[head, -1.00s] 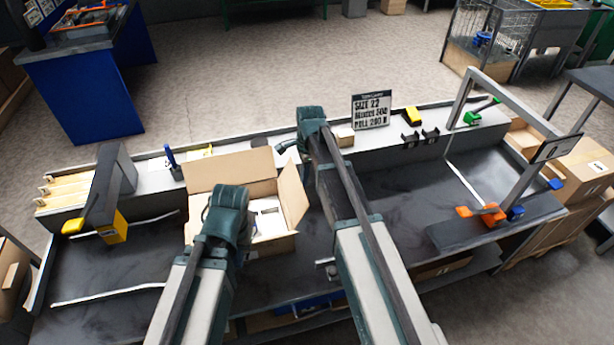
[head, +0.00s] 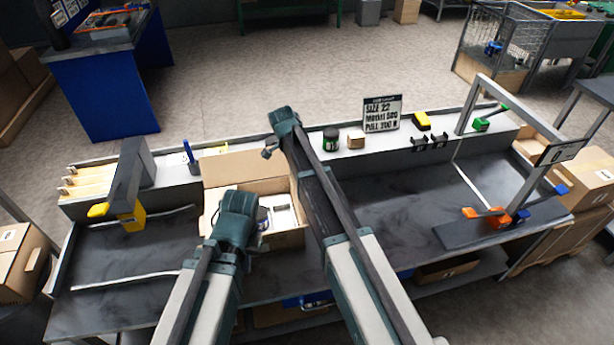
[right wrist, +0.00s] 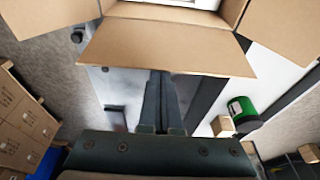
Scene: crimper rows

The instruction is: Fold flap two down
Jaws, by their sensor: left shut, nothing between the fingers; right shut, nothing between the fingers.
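The open carton (head: 275,240) stands on the dark bench with white items inside. My left gripper (head: 263,220) is shut and empty, low over the carton's opening. In the right wrist view one carton flap (right wrist: 165,48) spreads towards the camera, with other flaps on both sides. My right gripper (right wrist: 158,85) is shut and empty, its tips at that flap's free edge. Whether they touch it or lie beneath it, I cannot tell.
A green can (head: 331,139), a small wooden block (head: 355,140) and a sign (head: 382,113) stand on the back ledge. A yellow-and-grey post (head: 130,190) stands left of the carton. The bench (head: 400,205) is mostly clear to the right.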

